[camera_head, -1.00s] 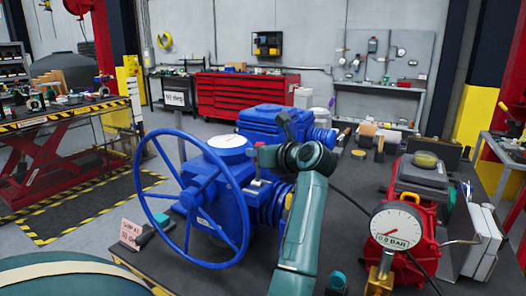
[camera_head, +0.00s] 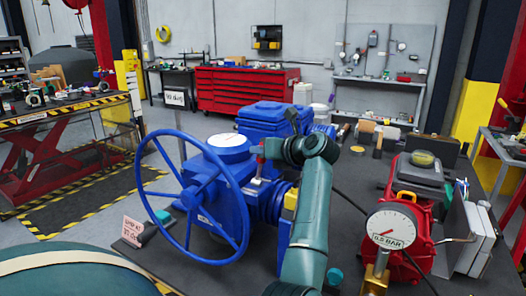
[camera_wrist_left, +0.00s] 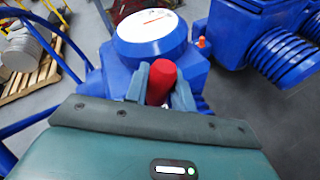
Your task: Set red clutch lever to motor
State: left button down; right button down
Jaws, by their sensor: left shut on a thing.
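The blue valve actuator (camera_head: 222,190) stands on the dark bench, with a large blue handwheel (camera_head: 193,190) on its left and a white round dial (camera_head: 230,142) on top. The red clutch lever (camera_head: 261,158) rises from its right side, by my left gripper (camera_head: 264,152). In the left wrist view, the rounded red lever (camera_wrist_left: 162,78) stands between the two fingers of my left gripper (camera_wrist_left: 161,88), which is shut on it. The lever's lower part is hidden there by the gripper body. My right gripper is not in view.
A red device with a pressure gauge (camera_head: 390,230) stands at the right of the bench. A small sign (camera_head: 132,231) stands near the handwheel's lower left. Small items lie behind on the bench (camera_head: 345,205). A blue ribbed motor housing (camera_wrist_left: 285,55) lies close right of the lever.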

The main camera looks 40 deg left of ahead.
pick_arm(q)
jog(key=c, duration=1.2)
grip_release()
jog(key=shift+w, duration=0.1)
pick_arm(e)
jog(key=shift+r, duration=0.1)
pick_arm(q)
jog(key=shift+d, duration=0.25)
jog(key=b+v, duration=0.3)
jog(key=v, duration=0.9)
jog(key=shift+d+r, duration=0.15)
jog(key=shift+d, duration=0.2)
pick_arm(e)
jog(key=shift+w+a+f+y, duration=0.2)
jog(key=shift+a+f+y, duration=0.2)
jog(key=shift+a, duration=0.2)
